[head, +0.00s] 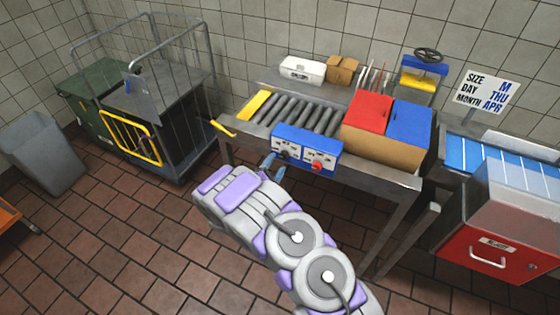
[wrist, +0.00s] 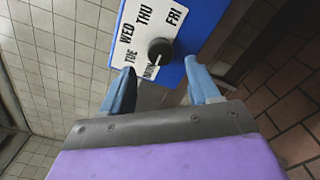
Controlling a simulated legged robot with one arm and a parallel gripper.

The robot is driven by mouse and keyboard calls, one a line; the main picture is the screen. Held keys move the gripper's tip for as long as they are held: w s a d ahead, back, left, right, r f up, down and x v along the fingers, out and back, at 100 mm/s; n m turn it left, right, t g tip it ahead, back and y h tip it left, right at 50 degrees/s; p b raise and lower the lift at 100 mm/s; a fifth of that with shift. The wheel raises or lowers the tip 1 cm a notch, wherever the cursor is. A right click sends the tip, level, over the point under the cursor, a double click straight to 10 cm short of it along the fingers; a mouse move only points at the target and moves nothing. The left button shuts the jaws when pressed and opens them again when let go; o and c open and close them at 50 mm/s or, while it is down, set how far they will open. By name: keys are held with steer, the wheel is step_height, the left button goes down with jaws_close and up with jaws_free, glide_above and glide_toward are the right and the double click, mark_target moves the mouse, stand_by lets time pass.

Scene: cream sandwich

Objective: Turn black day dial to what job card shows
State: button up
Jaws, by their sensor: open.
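The job card (head: 487,92) stands at the right in the head view and reads SIZE M, DAY THU, MONTH APR. The black day dial (wrist: 160,52) sits on a white plate lettered MON, TUE, WED, THU and FRI, on the blue panel (head: 307,143). In the head view my gripper (head: 273,166) is at the panel's left end.
A red knob (head: 317,167) is on the same panel, right of my gripper. Behind are a roller conveyor (head: 300,112) and boxes with red and blue lids (head: 368,110). A wire cage cart (head: 160,90) stands left. The tiled floor between the cart and bench is clear.

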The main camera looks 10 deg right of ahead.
mark_target(282, 157)
steer(key=shift+s+d+b+x, duration=0.1)
steer(key=shift+d+b+x, duration=0.1)
steer(key=shift+x, duration=0.9)
steer(key=shift+s+d+b+x, duration=0.1)
steer(key=shift+b+x, duration=0.05)
steer(key=shift+x, duration=1)
steer(key=shift+a, duration=0.15)
steer(key=shift+a, duration=0.15)
steer(key=shift+c, duration=1.1)
steer(key=c, duration=0.8)
